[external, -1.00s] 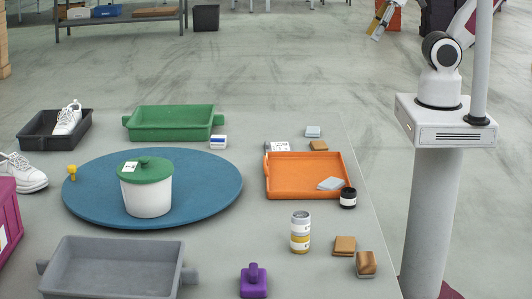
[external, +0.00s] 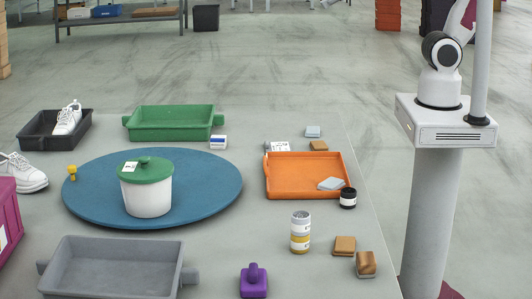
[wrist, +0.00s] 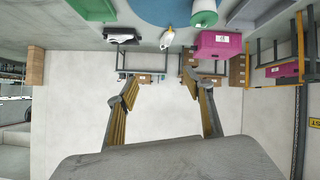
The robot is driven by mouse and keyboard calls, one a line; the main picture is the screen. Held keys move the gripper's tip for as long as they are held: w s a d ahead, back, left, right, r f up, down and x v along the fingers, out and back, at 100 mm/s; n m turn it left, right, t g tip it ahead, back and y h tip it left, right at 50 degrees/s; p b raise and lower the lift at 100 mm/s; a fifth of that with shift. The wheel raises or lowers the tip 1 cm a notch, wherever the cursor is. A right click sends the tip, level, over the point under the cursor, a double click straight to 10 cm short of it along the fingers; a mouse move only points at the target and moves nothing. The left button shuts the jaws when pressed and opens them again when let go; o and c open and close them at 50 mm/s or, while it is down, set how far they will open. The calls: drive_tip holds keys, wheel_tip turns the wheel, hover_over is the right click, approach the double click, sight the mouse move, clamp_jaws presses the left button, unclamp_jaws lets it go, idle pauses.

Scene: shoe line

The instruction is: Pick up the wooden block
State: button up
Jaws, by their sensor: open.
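The wooden block (external: 366,264) is brown with visible grain. In the external view it stands near the right front edge of the grey table, with a flatter tan block (external: 344,246) just behind and left of it. My gripper (wrist: 162,97) shows in the wrist view with its two yellow-padded fingers spread wide and nothing between them. It faces a pale wall, well away from the table, and is out of the external view. The wooden block is not seen in the wrist view.
Another small brown block (external: 319,145) lies behind the tray.

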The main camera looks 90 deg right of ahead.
drive_tip(key=w+a+r+n+t+y, duration=0.3)
drive_tip(key=w+a+n+y, duration=0.3)
drive_tip(key=w+a, duration=0.85)
drive_tip(key=w+a+f+n+g+y, duration=0.2)
drive_tip(key=w+a+f+n+y, duration=0.1)
drive_tip(key=a+f, duration=0.45)
drive_tip(key=w+a+f+n+g+y, duration=0.1)
drive_tip(key=w+a+f+n+y, duration=0.2)
drive_tip(key=a+f, duration=0.45)
drive_tip(key=s+a+f+n+g+y, duration=0.1)
drive_tip(key=s+a+f+n+g, duration=0.2)
drive_tip(key=a+f, duration=0.55)
drive_tip(key=s+a+f+g+y, duration=0.1)
drive_tip(key=s+a+f+g, duration=0.35)
drive_tip(key=f, duration=0.75)
drive_tip(key=s+a+f+g, duration=0.1)
drive_tip(key=s+f, duration=0.5)
drive_tip(key=f, duration=0.1)
drive_tip(key=s+a+f+g, duration=0.1)
drive_tip(key=s+f, duration=0.6)
drive_tip(key=f, duration=0.1)
drive_tip(key=s+a+f+g, duration=0.1)
drive_tip(key=s+f+g, duration=0.1)
drive_tip(key=s+f, duration=0.4)
drive_tip(key=shift+s+f, duration=0.3)
drive_tip(key=shift+f, duration=0.35)
